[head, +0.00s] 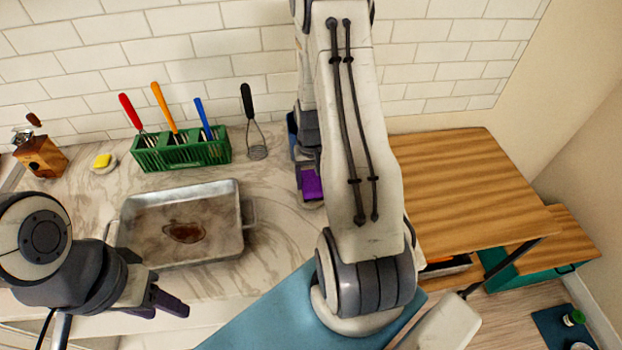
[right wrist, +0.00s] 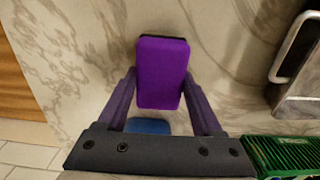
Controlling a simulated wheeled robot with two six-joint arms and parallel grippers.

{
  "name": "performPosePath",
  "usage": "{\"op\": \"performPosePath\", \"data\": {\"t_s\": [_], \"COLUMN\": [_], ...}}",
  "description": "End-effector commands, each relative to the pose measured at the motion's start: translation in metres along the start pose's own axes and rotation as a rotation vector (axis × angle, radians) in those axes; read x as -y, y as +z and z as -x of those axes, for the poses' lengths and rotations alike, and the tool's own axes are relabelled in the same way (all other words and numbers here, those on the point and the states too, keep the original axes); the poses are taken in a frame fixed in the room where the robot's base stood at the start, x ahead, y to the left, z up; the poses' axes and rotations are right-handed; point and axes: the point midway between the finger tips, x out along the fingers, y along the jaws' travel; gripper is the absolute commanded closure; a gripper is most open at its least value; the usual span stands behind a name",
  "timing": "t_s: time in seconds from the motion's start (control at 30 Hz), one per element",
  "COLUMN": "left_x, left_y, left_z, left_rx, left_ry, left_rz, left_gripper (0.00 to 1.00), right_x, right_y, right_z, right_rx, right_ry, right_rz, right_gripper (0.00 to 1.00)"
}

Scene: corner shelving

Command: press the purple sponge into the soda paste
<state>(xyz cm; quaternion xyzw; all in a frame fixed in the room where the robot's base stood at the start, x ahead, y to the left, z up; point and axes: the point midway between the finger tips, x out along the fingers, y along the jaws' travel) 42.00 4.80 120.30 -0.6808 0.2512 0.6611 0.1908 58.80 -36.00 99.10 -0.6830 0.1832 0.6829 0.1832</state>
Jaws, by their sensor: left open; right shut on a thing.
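The purple sponge (head: 311,184) is at the right of the marble counter, partly hidden by my right arm. In the right wrist view the purple sponge (right wrist: 161,72) sits between the fingers of my right gripper (right wrist: 160,88), which is shut on it. A pale rim shows just under the sponge in the head view; I cannot tell whether they touch. A metal roasting pan (head: 222,188) on the counter has a brown patch (head: 183,232) on its floor. I cannot make out any soda paste for certain. My left gripper (head: 172,303) is open and empty at the counter's front edge.
A green rack (head: 182,152) with red-, orange- and blue-handled utensils stands behind the pan. A blue item (right wrist: 148,126) shows near my right gripper.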

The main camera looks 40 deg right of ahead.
Motion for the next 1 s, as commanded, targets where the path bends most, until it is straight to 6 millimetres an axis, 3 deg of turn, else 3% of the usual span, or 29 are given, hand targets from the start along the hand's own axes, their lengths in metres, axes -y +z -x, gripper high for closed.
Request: {"op": "performPosePath", "data": {"t_s": [1.0], "left_x": [0.0005], "left_y": [0.0004], "left_z": [-0.0073], "left_rx": [0.0], "left_ry": [0.0], "left_rz": [0.0], "left_gripper": [0.5], "right_x": [0.0], "right_y": [0.0], "right_z": [-0.0096], "right_rx": [0.0], "right_ry": [0.0], "right_rz": [0.0], "right_gripper": [0.77]}}
